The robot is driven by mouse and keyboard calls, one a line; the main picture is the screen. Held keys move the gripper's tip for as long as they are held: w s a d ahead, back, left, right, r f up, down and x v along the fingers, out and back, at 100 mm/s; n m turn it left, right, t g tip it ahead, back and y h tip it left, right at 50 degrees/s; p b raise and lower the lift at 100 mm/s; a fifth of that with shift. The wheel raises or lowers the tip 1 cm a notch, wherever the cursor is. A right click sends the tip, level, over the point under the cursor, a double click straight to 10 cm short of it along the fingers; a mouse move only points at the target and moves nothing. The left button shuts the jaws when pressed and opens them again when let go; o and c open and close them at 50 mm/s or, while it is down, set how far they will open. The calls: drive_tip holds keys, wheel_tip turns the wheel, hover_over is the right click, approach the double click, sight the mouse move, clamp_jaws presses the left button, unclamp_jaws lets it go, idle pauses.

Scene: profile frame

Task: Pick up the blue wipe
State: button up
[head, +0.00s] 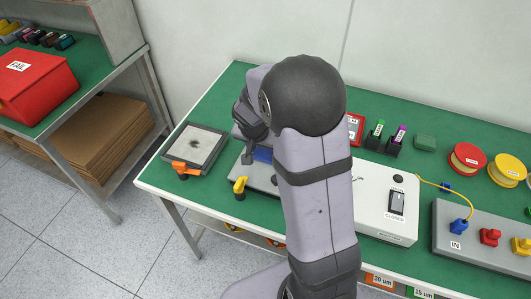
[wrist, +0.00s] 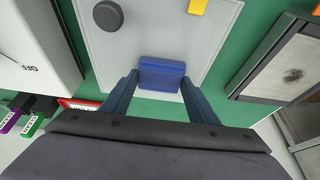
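The blue wipe (wrist: 162,75) is a small blue block at the edge of a light grey plate (wrist: 150,35) in the wrist view. My gripper (wrist: 160,80) has its two dark fingers apart, one at each side of the wipe. The fingertips look very close to its ends; I cannot tell whether they press on it. In the head view the wipe (head: 262,155) shows partly, beside my gripper (head: 248,152) and low over the grey plate (head: 263,180). My arm hides part of the plate and of the gripper there.
A framed tray (head: 195,148) with an orange clamp (head: 185,168) stands left of the plate. A yellow clamp (head: 240,186) is at the plate's front. A white box (head: 385,222) with a switch stands to the right. Green table (head: 220,105) shows bare at the back left.

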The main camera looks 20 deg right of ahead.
sight(265, 153)
drive_tip(key=shift+c, duration=0.4)
wheel_tip(265, 153, up, 10)
idle(0.5)
